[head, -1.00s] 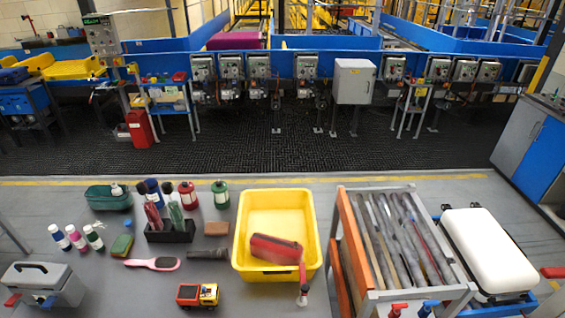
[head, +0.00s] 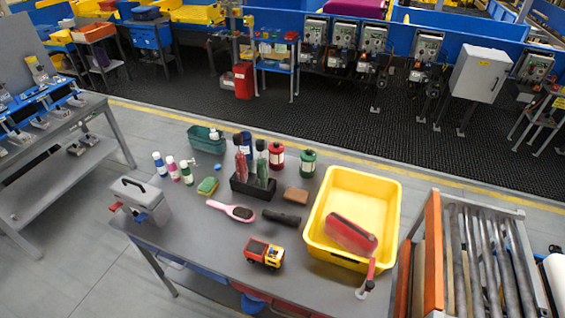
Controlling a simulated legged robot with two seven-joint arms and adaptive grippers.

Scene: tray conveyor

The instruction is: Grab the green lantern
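The green lantern (head: 307,163) is a small green canister with a pale band. It stands upright near the far edge of the grey table (head: 200,240), just behind the yellow bin. A similar red canister (head: 276,155) stands close to its left. Neither of my grippers is in view.
The yellow bin (head: 316,222) holds a red case (head: 350,235). A black holder (head: 240,187) with bottles stands left of the lantern. A brown block (head: 296,195), pink brush (head: 231,210), toy truck (head: 263,253) and grey box (head: 153,204) are also on the table. A roller rack (head: 430,240) stands right.

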